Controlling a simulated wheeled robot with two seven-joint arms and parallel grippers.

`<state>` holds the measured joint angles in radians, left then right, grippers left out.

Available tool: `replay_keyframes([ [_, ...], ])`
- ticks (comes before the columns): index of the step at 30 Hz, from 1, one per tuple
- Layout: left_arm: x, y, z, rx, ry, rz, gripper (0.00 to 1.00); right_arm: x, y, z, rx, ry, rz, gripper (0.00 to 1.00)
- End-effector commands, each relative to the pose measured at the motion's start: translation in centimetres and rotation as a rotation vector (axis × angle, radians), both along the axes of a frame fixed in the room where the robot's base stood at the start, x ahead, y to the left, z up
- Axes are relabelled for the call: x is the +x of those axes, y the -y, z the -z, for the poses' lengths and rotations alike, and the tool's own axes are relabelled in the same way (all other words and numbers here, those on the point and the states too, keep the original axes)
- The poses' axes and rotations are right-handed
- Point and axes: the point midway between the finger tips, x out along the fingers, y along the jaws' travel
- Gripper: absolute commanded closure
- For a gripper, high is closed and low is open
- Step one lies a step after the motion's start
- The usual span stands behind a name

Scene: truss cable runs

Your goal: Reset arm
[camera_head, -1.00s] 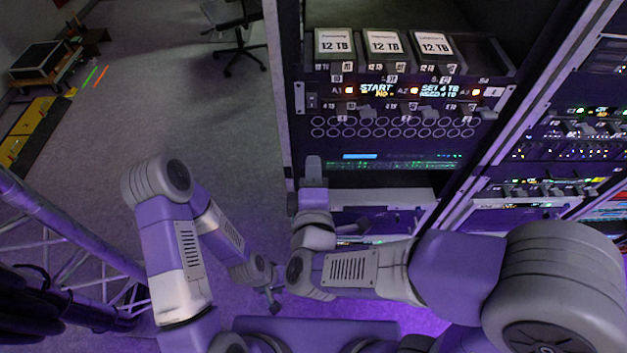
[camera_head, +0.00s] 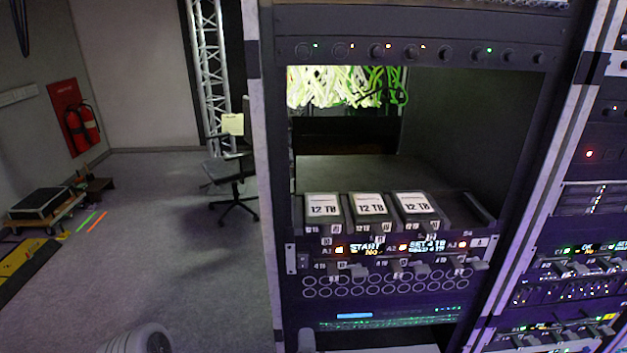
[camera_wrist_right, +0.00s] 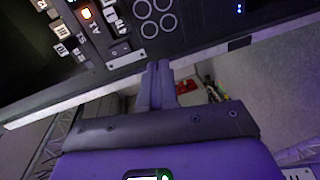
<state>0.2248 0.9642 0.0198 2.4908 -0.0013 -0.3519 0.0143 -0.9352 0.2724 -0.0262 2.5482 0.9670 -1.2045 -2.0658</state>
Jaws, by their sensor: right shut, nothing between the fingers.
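My right gripper (camera_wrist_right: 157,85) shows in the right wrist view with its two fingers together and nothing between them. Its tips are close to the lower edge of the rack's drive panel, apart or touching I cannot tell. In the head view only its tip (camera_head: 306,341) shows at the bottom edge, in front of the rack's left post. My left gripper is out of view; only a rounded grey joint of my left arm shows at the bottom left.
Three drives labelled 12 TB (camera_head: 369,205) stand in a row in the rack bay (camera_head: 460,215). Lit START and SET displays sit below them. A second rack stands at the right. An office chair (camera_head: 232,170) and fire extinguisher (camera_head: 82,128) are at the back left. The floor (camera_head: 170,225) between is clear.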

Motion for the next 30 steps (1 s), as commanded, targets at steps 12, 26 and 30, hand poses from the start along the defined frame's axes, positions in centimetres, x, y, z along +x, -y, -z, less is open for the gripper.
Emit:
replay_keyframes([
  [12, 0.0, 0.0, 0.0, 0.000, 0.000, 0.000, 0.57, 2.8, 5.7, 22.5, 0.693, -0.663, 0.262, 1.00],
  [26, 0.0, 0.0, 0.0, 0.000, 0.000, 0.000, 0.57, -10.2, 11.0, 39.2, 1.353, -1.300, 1.084, 1.00],
  [30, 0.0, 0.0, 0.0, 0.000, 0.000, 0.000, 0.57, -12.1, 11.2, 40.2, 1.408, -1.353, 1.202, 1.00],
])
